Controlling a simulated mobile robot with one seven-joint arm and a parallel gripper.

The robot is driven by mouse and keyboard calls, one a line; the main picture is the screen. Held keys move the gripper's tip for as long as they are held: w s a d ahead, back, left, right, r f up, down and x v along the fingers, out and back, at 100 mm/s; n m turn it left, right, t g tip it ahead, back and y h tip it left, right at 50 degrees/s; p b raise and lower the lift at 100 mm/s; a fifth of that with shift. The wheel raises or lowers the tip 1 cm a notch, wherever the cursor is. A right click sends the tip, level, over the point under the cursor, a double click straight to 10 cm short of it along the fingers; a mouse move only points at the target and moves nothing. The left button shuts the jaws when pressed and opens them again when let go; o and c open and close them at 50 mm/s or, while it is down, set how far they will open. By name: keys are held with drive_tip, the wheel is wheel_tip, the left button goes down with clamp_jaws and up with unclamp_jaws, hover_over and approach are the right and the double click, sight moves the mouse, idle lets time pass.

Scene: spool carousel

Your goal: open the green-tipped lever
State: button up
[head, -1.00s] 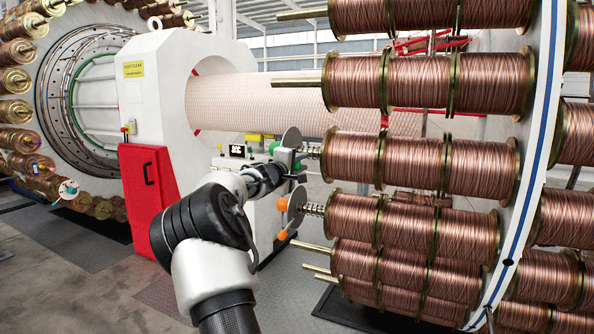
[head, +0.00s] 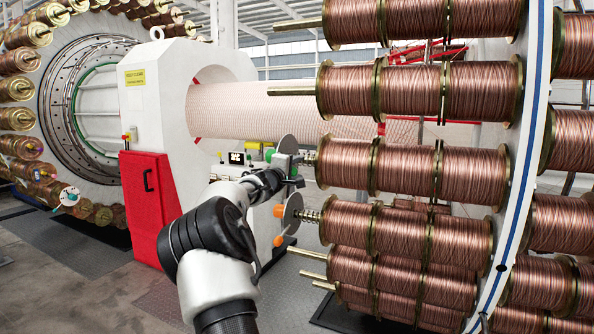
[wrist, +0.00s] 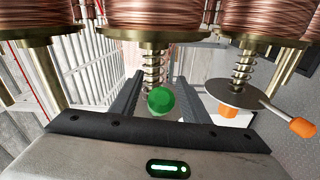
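The green-tipped lever shows in the wrist view as a round green knob (wrist: 161,101), seen end-on in front of a spring-loaded rod. My gripper (wrist: 158,84) is open, with one dark finger on each side of the knob; I cannot tell whether either finger touches it. The lever's arm is mostly hidden behind the knob.
A neighbouring lever with a grey disc (wrist: 236,93) and an orange tip (wrist: 303,127) is just right of my gripper in the wrist view. Copper spools (head: 405,168) fill the carousel on the right. A red cabinet (head: 148,205) stands left of my arm.

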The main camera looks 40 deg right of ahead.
drive_tip(key=shift+s+a+b, duration=0.15)
drive_tip(key=shift+a+b, duration=0.25)
drive_tip(key=shift+a, duration=0.1)
drive_tip(key=b+v, duration=0.3)
drive_tip(key=v, duration=1.3)
drive_tip(key=shift+s+a, duration=0.1)
drive_tip(key=shift+a, duration=0.05)
